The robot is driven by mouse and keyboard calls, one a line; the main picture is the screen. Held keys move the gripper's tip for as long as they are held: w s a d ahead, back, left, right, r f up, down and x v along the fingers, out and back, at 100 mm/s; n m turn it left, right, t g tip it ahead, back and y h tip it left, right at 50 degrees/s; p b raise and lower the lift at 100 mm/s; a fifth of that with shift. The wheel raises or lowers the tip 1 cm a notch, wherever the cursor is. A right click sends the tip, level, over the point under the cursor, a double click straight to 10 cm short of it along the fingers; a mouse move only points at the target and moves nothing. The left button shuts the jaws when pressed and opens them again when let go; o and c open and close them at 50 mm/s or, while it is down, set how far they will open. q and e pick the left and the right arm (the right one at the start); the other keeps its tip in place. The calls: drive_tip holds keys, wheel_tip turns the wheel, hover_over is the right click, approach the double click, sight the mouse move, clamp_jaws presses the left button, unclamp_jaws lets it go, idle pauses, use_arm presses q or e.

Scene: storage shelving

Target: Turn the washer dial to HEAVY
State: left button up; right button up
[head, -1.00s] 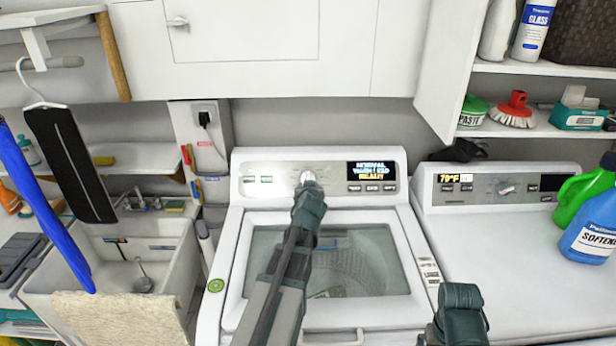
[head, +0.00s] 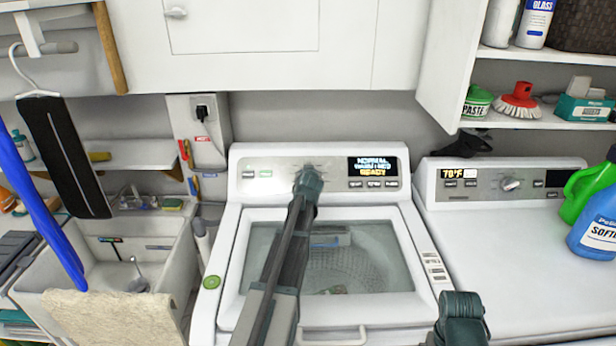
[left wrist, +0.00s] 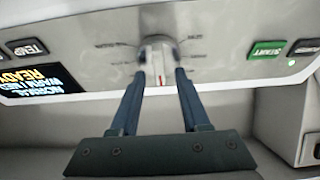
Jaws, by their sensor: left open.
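The washer (head: 225,270) stands in the middle of the head view. Its display (head: 373,166) reads NORMAL, a dimmer second line and READY. My left gripper (head: 308,178) is at the control panel and hides most of the dial there. In the left wrist view, which is upside down, the silver dial (left wrist: 157,50) shows with a red mark on it. The open fingers of my left gripper (left wrist: 160,73) reach to either side of the dial's lower part, not closed on it. Labels around the dial are too blurred to read. My right gripper's fingers are not visible.
A dryer (head: 500,240) stands to the right, with a softener bottle (head: 597,225) on top. A sink (head: 110,270) is on the left, with a hanger (head: 38,75) above. Cabinets (head: 270,70) hang above the washer. The washer's START button (left wrist: 266,50) is beside the dial.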

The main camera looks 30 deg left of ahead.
use_arm(q)
clamp_jaws()
idle(0.3)
drive_tip(key=shift+m, duration=0.4)
drive_tip(key=m+h, duration=0.1)
drive_tip(key=m, duration=0.2)
drive_tip(key=shift+t, duration=0.4)
drive_tip(key=shift+m+h+p, duration=0.65)
drive_tip(key=shift+m+h, duration=0.35)
drive_tip(key=shift+m, duration=1.5)
